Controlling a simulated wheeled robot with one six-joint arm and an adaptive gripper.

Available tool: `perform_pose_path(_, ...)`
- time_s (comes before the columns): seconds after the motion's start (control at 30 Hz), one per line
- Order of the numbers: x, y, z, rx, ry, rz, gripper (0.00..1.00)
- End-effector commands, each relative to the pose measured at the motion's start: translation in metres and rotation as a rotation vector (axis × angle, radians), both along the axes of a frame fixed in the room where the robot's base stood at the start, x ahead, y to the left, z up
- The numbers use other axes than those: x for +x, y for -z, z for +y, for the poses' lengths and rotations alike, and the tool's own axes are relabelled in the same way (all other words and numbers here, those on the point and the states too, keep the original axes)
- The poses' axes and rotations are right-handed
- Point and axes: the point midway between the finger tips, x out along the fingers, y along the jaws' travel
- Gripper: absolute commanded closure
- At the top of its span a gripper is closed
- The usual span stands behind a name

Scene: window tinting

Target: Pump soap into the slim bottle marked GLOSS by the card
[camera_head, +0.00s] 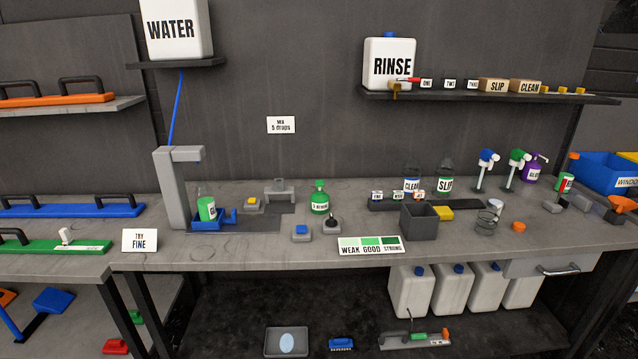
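A slim clear bottle (207,207) with a green label stands upright in a blue holder (228,218) under the grey spout column (176,190); its lettering is too small to read. A small wall card (281,125) seems to read "MIX 5 drops". A bottle marked SLIP (445,184) and one marked CLEAN (411,185) stand at the back of the bench. A blue-headed pump (487,158) and a green-headed pump (518,158) stand to their right. I cannot make out the word GLOSS on any bottle. My gripper is not in view.
A green spray-type bottle (319,198) stands mid-bench. A WEAK-GOOD-STRONG colour strip (369,245) lies at the front edge, near a grey open box (419,221). A TRY FINE card (140,240) stands front left. The shelf with RINSE (390,65) overhangs the right side.

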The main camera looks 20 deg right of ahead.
Motion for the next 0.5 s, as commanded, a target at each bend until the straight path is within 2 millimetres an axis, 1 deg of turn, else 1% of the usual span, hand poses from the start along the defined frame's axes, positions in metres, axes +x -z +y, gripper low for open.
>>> perform_pose_path(0.03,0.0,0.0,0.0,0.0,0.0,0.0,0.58)
perform_pose_path(0.07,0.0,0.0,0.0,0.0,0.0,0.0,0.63)
perform_pose_path(0.1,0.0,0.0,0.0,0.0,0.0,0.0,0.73)
perform_pose_path(0.17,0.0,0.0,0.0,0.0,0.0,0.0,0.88)
perform_pose_path(0.2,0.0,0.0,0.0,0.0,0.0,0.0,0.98)
perform_pose_path(0.23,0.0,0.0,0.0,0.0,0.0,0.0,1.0)
perform_pose_path(0.5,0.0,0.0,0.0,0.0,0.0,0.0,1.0)
